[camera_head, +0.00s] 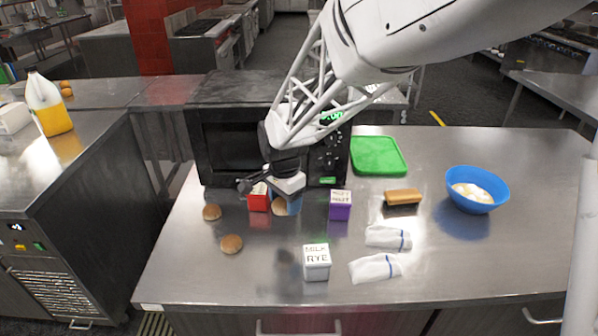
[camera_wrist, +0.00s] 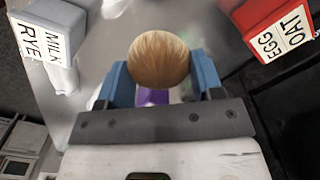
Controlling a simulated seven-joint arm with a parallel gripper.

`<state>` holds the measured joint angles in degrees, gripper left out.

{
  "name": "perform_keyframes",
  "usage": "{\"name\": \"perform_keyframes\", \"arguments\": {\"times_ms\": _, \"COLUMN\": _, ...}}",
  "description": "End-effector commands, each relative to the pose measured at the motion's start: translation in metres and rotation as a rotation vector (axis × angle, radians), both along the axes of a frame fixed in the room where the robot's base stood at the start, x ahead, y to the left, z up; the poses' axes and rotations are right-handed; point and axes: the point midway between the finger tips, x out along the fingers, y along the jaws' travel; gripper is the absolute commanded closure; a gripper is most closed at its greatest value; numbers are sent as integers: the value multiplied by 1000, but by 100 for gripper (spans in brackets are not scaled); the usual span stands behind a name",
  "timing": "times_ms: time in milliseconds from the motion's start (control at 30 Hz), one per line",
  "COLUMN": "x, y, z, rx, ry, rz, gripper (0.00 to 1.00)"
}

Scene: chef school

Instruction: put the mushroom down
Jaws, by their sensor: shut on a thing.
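The mushroom, a round brown cap (camera_wrist: 158,60), sits between the two blue fingers of my gripper (camera_wrist: 160,84) in the wrist view. My gripper is shut on it. In the head view the brown cap (camera_head: 279,207) shows partly at the fingers, between the red box (camera_head: 258,202) and the purple box (camera_head: 340,211). Its underside is hidden, and I cannot tell how far it is above the table. Two similar round brown things (camera_head: 211,212) (camera_head: 231,244) lie on the steel table (camera_head: 200,280) to the left.
A white box marked MILK RYE (camera_head: 316,265) stands in front, with folded white cloths (camera_head: 375,268) beside it. A brown sponge-like block (camera_head: 403,197), green board (camera_head: 378,156) and blue bowl (camera_head: 470,204) are to the right. A black microwave (camera_head: 232,145) stands behind. The front left is clear.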

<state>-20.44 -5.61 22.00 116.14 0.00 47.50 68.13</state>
Motion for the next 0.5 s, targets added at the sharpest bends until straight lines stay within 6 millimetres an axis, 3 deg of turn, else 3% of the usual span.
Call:
{"name": "perform_keyframes", "arguments": {"times_ms": 267, "x": 1, "y": 0, "z": 31, "rx": 2, "ry": -5, "rz": 0, "gripper": 62}}
{"name": "perform_keyframes", "arguments": {"times_ms": 500, "x": 1, "y": 0, "z": 96, "rx": 2, "ry": -5, "rz": 0, "gripper": 62}}
